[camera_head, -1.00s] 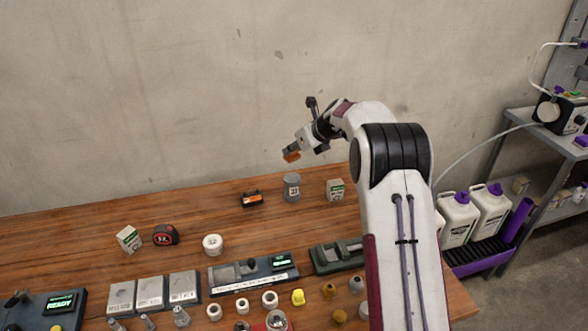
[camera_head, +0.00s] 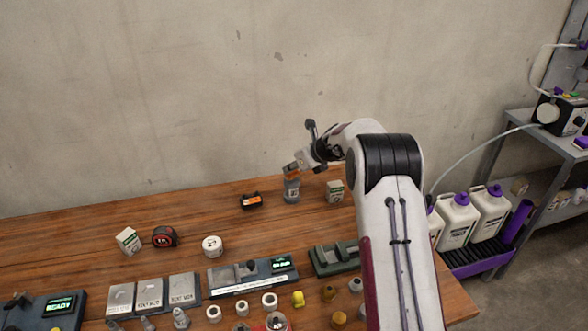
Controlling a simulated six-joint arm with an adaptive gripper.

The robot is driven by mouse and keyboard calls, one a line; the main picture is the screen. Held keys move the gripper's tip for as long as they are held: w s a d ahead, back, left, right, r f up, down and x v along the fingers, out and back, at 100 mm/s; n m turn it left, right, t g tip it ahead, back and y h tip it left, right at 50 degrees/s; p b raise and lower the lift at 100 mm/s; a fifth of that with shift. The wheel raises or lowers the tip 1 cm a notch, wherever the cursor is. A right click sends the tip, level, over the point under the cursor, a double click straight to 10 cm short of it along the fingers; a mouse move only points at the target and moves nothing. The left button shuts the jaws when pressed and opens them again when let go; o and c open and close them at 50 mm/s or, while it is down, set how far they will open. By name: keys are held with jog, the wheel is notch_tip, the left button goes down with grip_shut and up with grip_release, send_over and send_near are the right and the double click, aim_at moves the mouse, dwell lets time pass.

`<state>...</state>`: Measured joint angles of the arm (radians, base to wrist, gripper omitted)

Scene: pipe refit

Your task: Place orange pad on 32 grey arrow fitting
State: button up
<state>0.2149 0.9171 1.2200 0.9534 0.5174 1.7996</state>
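A grey cylindrical fitting (camera_head: 292,193) stands upright on the wooden table near the back, with a dark mark on its side that is too small to read surely. My gripper (camera_head: 293,169) reaches in from the right, tilted down, directly over the fitting. The fitting's top is partly hidden by the pad and gripper.
A black and orange device (camera_head: 250,201) stands just left of the fitting, and a small white and green box (camera_head: 335,191) just right. A white round fitting (camera_head: 212,246) and tape measure (camera_head: 165,237) stand further left. Grey fixtures (camera_head: 253,274) and several small fittings crowd the front.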

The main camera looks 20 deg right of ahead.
jog(key=shift+f, duration=0.4)
jog(key=shift+f, duration=0.15)
jog(key=o, duration=0.9)
jog(key=shift+r, duration=0.2)
jog(key=shift+v, duration=6)
jog(key=shift+a, duration=0.1)
jog(key=shift+s, duration=0.1)
